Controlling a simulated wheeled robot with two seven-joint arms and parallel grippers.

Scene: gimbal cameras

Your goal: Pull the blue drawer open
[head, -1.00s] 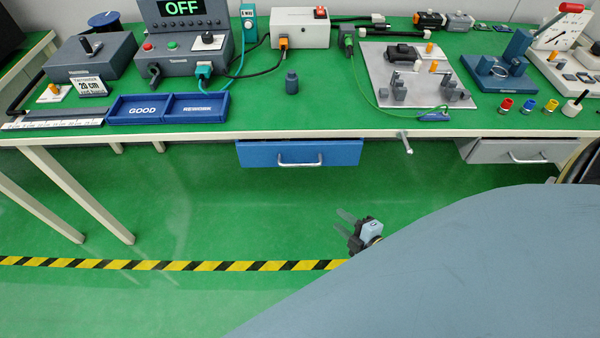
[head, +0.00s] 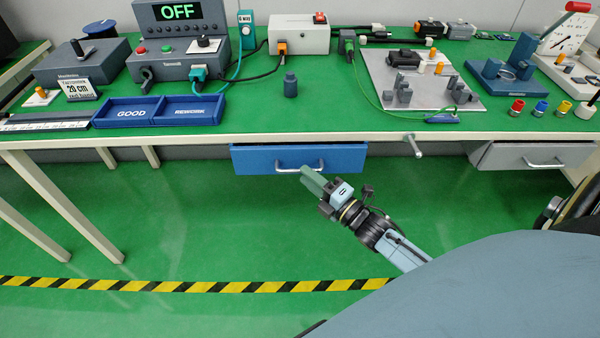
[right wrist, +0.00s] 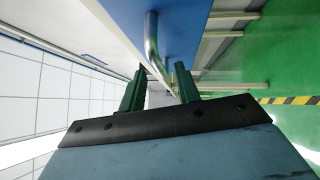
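The blue drawer (head: 255,160) hangs under the front edge of the bench, its front close beneath the tabletop. It also shows in the right wrist view (right wrist: 185,25). Its silver bar handle (head: 285,170) shows in the right wrist view (right wrist: 152,42) just ahead of the fingers. My right gripper (head: 310,178) is at the handle's right part in the head view. In the right wrist view its two green fingers (right wrist: 160,88) are apart, with the handle's near end in line with the gap. I cannot tell whether they touch it. My left gripper is not in view.
A grey drawer (head: 530,157) is at the right under the bench, and a metal crank-like handle (head: 413,145) sticks out from the bench edge between the drawers. Bench legs (head: 65,205) stand at the left. The green floor (head: 180,225) below the blue drawer is clear.

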